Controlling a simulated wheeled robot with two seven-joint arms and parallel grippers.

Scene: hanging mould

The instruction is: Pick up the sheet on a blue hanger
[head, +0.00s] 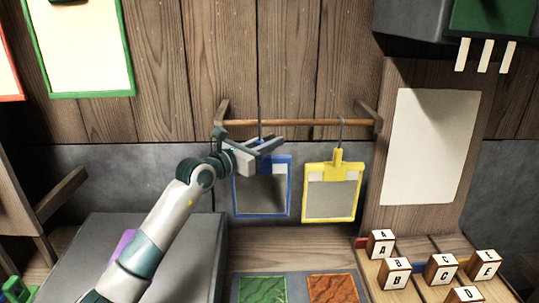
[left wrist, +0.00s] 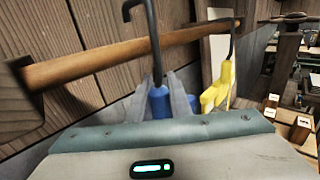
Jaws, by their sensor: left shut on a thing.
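The blue hanger (head: 289,188) with its grey sheet (head: 262,194) hangs below a wooden rod (head: 300,123). My left gripper (head: 270,147) is at the top of the blue hanger and hides part of it. In the left wrist view the gripper fingers (left wrist: 175,97) are shut around the blue hanger's neck (left wrist: 159,102), below its dark hook (left wrist: 153,40). The hook rises past the rod in that view; I cannot tell whether it still rests on the rod. My right gripper is not in view.
A yellow hanger (head: 338,169) with a sheet hangs close to the right, also in the left wrist view (left wrist: 219,88). Lettered blocks (head: 396,272) stand at the lower right. Green (head: 262,290) and orange (head: 332,289) panels lie below. A bracket (head: 222,112) holds the rod's left end.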

